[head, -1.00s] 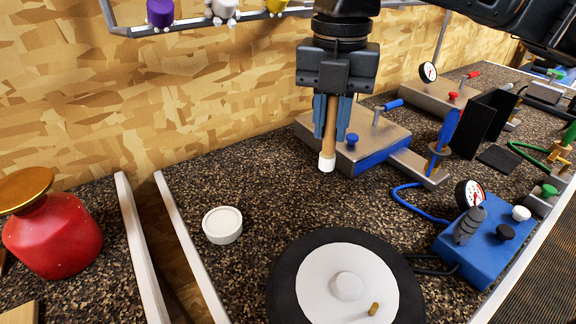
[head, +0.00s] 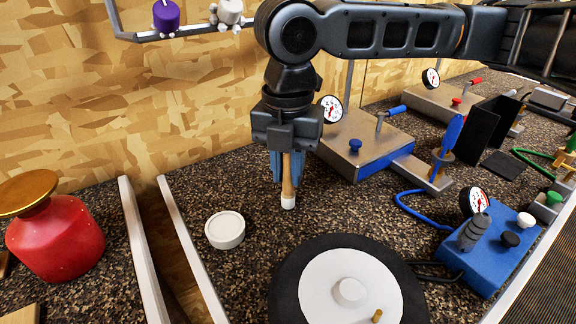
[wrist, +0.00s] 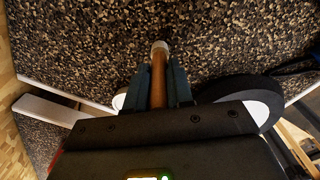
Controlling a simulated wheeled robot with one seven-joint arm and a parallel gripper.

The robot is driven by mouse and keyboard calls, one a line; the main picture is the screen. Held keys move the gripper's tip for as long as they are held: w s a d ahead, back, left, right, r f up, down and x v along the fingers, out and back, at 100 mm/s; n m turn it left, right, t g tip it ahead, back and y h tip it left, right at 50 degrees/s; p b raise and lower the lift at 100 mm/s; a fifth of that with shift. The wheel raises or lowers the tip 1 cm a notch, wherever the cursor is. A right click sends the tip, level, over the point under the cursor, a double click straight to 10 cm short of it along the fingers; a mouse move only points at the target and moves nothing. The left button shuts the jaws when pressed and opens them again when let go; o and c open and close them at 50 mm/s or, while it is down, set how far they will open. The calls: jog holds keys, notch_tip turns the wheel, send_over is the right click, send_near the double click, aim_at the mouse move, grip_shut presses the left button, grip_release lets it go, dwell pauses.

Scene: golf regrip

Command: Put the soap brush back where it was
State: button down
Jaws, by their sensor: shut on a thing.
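The soap brush (head: 288,185) has a wooden handle and a white tip, and it hangs nearly upright with the tip down. My gripper (head: 287,168) is shut on its handle, with blue fingers on either side. The brush tip appears above the speckled counter, to the right of and a little behind a round white dish (head: 225,229). The wrist view shows the brush (wrist: 159,75) between the fingers, with its white end pointing away over bare counter. The upper end of the handle is hidden by the gripper.
A black disc with a white centre (head: 330,284) lies in front. A metal and blue clamp station (head: 365,150) stands right of my gripper. A blue gauge box (head: 490,250) is at right. A red bottle (head: 55,240) stands left, beyond a gap between counters.

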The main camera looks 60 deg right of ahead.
jog(key=shift+f, duration=0.15)
jog(key=c, duration=1)
grip_release()
notch_tip(320, 180, up, 12)
jog(key=shift+r+p, duration=0.2)
jog(key=shift+p, duration=0.25)
